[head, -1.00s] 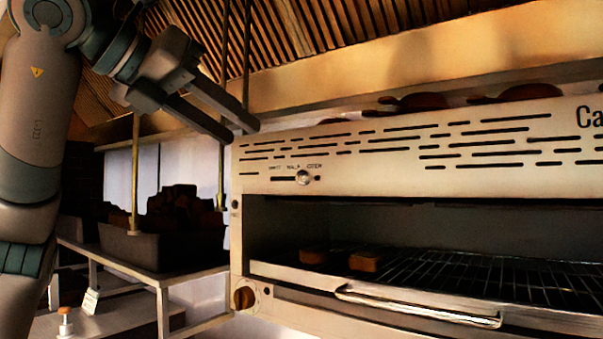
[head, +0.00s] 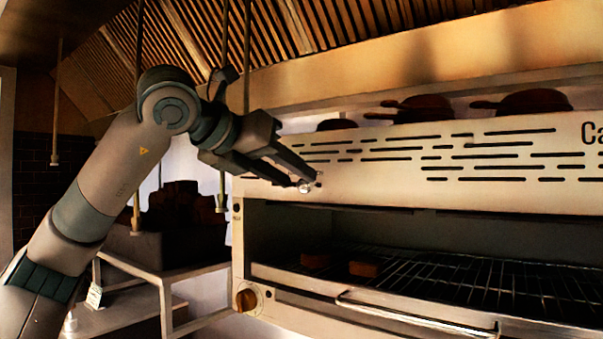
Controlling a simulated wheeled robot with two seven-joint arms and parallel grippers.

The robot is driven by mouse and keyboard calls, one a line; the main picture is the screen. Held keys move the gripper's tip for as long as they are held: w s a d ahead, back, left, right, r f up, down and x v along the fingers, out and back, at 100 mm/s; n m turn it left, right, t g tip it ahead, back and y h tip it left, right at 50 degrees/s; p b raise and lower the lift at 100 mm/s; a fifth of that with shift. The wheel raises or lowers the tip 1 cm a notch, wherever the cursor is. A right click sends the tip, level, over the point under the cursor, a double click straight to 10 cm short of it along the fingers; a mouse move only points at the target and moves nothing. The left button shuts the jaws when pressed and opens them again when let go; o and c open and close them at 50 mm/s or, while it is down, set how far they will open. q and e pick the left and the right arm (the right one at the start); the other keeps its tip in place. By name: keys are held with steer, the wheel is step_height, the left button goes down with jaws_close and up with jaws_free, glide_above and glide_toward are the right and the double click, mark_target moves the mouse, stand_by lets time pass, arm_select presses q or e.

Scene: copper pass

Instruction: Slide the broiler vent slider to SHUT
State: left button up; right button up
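The broiler vent slider's small round bright knob (head: 304,188) sits on the upper front panel of the broiler (head: 470,190), near its left end. My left gripper (head: 305,181) reaches it from the upper left. Its two fingers are apart, with the knob showing between or just below their tips; I cannot tell whether they touch it. The fingers cover most of the slider's slot and its labels, so the knob's exact setting cannot be read. My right gripper is not in view.
Dark pans (head: 418,107) stand on top of the broiler. A rack with two brown pieces (head: 364,268) lies in the open cavity below, behind a metal handle (head: 415,317). A brown dial (head: 246,299) is at lower left. Thin rods (head: 221,150) hang left of the broiler.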

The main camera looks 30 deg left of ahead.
mark_target(301, 181)
arm_select(q)
steer(key=shift+p+x, duration=0.4)
steer(key=shift+x, duration=1.4)
jaws_close()
steer(key=shift+w+a+b, duration=0.1)
steer(key=shift+a+b, duration=0.2)
steer(key=shift+a, duration=0.2)
steer(key=a, duration=0.6)
steer(key=w+a+b, duration=0.1)
steer(key=a, duration=0.2)
steer(key=shift+w+a+r, duration=0.1)
steer(key=shift+w+a, duration=0.05)
steer(key=shift+a, duration=0.05)
steer(key=shift+d+r, duration=0.1)
steer(key=shift+d, duration=0.05)
jaws_free()
steer(key=shift+a, duration=0.25)
steer(key=shift+s+d, duration=0.1)
steer(key=shift+s, duration=0.1)
